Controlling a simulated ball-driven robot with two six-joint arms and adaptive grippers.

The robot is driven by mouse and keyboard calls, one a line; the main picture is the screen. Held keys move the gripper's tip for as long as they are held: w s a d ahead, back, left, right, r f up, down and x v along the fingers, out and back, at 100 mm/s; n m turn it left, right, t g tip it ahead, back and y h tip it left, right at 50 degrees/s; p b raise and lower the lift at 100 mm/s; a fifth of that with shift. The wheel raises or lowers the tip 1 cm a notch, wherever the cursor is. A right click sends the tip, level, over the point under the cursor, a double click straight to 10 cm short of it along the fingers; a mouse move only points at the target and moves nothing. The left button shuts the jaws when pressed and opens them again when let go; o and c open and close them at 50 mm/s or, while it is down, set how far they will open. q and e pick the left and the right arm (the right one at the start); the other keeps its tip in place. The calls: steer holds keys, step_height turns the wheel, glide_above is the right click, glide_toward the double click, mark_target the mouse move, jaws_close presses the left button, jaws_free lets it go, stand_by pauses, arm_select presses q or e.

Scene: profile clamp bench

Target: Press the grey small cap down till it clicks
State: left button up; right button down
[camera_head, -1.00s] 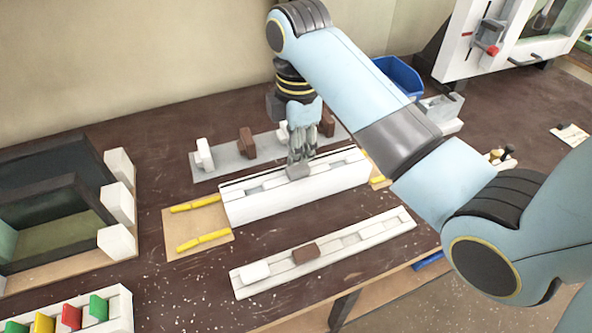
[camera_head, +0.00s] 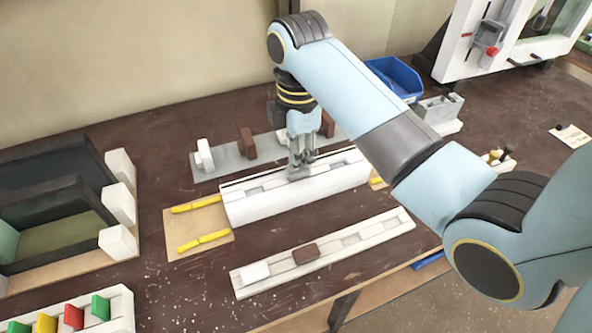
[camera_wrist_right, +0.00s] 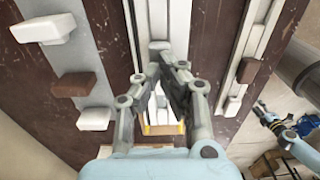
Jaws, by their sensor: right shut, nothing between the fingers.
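The grey small cap (camera_head: 296,176) sits in the channel of the long white raised profile. Only a little of it shows below my right gripper (camera_head: 301,172). The closed fingertips are right at the cap and appear to touch its top; the exact contact is hidden. In the right wrist view my right gripper (camera_wrist_right: 163,54) points along the white profile (camera_wrist_right: 184,22), fingertips together and empty. Whether the cap is fully seated cannot be told. In that view, blue and grey parts at the right edge look like my left gripper (camera_wrist_right: 268,114), too unclear to read.
A lower white rail (camera_head: 350,241) in front holds a white cap (camera_head: 255,271) and a brown cap (camera_head: 305,253). Behind, a grey strip (camera_head: 222,166) carries upright white and brown pieces. Yellow rods (camera_head: 195,207) lie left. A blue bin (camera_head: 397,78) stands behind my arm.

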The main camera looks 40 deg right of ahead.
steer(key=shift+f, duration=0.75)
stand_by(0.7)
steer(key=shift+r, duration=0.1)
step_height(320, 180, up, 7)
steer(key=p, duration=0.9)
stand_by(0.5)
